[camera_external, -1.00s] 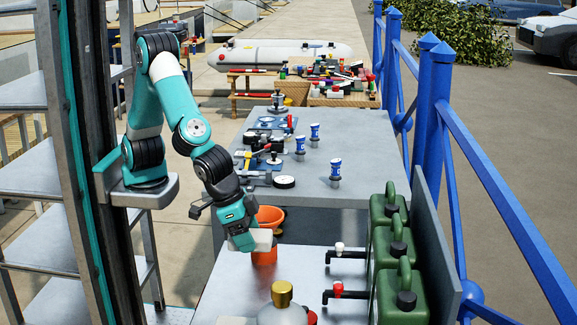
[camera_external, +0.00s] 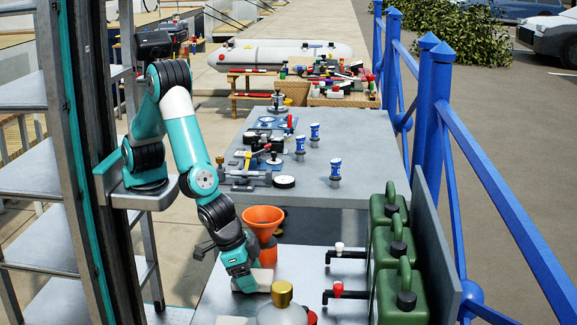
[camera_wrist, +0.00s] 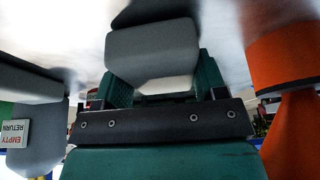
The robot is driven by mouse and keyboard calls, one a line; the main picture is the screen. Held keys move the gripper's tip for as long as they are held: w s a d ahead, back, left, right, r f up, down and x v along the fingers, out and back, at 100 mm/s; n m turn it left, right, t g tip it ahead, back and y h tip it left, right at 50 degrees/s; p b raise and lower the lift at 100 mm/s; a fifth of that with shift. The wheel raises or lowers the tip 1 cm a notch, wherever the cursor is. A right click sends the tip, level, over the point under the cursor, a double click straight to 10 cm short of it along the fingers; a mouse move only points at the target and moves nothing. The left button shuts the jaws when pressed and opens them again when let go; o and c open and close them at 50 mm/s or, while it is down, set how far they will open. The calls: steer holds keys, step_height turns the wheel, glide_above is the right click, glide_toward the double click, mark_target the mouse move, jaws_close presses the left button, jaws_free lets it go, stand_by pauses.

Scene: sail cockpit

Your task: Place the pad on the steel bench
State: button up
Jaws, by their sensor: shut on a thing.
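My gripper (camera_external: 256,279) is low over the near part of the grey steel bench (camera_external: 222,292), shut on the pale pad (camera_external: 265,276). In the wrist view the pad (camera_wrist: 155,48) is a light grey, rounded block between the dark green fingers of my gripper (camera_wrist: 155,85). The bench surface is close by it there, with a dark shadow at the pad. I cannot tell whether the pad touches the bench. Part of the pad is hidden by my gripper in the outside view.
An orange funnel (camera_external: 263,218) stands just behind my gripper and appears close on the right in the wrist view. A gold-capped pale container (camera_external: 282,312) is in front. Green jerrycans (camera_external: 398,250) with taps line the right side. A raised shelf (camera_external: 350,190) holds tools behind.

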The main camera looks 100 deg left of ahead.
steer(key=o, duration=0.9)
steer(key=shift+f, duration=0.15)
steer(key=shift+o, duration=0.2)
steer(key=v, duration=1.2)
steer(key=shift+n+y, duration=0.7)
steer(key=shift+n, duration=0.1)
steer(key=w+a+r, duration=0.1)
steer(key=a, duration=0.3)
steer(key=w+a+r, duration=0.1)
steer(key=a, duration=0.2)
steer(key=w+a+r, duration=0.1)
steer(key=w+a, duration=0.1)
steer(key=a, duration=0.2)
steer(key=shift+a+r+p, duration=0.35)
steer(key=shift+r+p, duration=0.05)
steer(key=s+a+r+n+g+y, duration=0.1)
steer(key=a+r, duration=0.1)
steer(key=a, duration=0.6)
steer(key=s+a+r+n+y, duration=0.1)
steer(key=a, duration=0.8)
steer(key=s+a+r+n+g, duration=0.2)
steer(key=s+a+n+g, duration=0.1)
steer(key=s+a, duration=1.3)
steer(key=shift+r+g+y, duration=0.3)
steer(key=shift+r, duration=0.1)
